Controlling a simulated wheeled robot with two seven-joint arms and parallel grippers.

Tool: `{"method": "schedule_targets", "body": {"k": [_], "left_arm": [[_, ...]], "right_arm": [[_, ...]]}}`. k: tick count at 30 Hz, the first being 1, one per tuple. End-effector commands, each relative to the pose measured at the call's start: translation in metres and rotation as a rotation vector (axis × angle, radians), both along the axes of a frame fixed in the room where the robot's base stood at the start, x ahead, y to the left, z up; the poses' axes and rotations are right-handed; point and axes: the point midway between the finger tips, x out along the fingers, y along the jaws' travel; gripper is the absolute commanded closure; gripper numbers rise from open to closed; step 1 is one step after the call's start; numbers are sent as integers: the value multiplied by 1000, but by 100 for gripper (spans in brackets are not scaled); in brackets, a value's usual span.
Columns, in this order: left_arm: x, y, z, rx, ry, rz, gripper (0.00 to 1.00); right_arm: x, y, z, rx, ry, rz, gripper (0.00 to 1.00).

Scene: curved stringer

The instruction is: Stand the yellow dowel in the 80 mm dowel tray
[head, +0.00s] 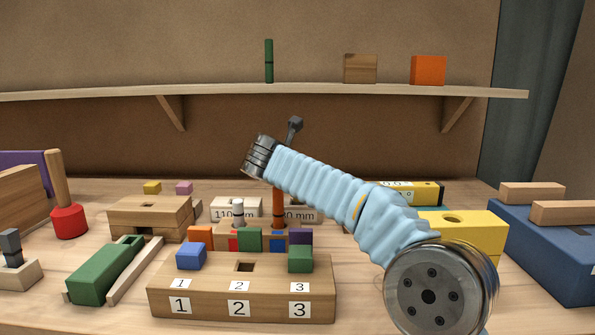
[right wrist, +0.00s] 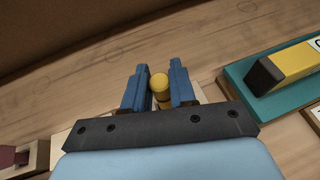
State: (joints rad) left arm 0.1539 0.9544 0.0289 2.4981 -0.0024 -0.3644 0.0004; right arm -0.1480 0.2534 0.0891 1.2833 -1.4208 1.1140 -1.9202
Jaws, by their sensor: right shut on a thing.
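In the right wrist view my right gripper (right wrist: 156,82) has its blue fingers either side of the yellow dowel (right wrist: 159,82), shut on it. The dowel shows nearly end-on as a round yellow top. A strip of pale wood (right wrist: 200,92) shows below the fingers; whether the dowel touches it I cannot tell. In the head view two pale blocks stand at the back, one labelled 110 mm (head: 225,207) and one whose label (head: 304,215) ends in "0 mm", its first digit partly covered by an orange-red dowel. The yellow dowel is hidden there. My left gripper is out of view.
The orange-red dowel (head: 278,207) and a grey dowel (head: 238,212) stand before the labelled blocks. A numbered wooden block (head: 243,288) with blue and green cubes is in front. A yellow level (right wrist: 291,68) lies on a teal block (right wrist: 262,100). A shelf (head: 270,90) runs above.

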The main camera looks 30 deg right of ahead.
Motion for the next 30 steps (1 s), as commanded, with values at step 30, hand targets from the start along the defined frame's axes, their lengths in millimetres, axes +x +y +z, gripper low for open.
{"method": "schedule_targets", "body": {"k": [30], "left_arm": [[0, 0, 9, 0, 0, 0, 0]], "right_arm": [[0, 0, 2, -1, -1, 0, 100]]}}
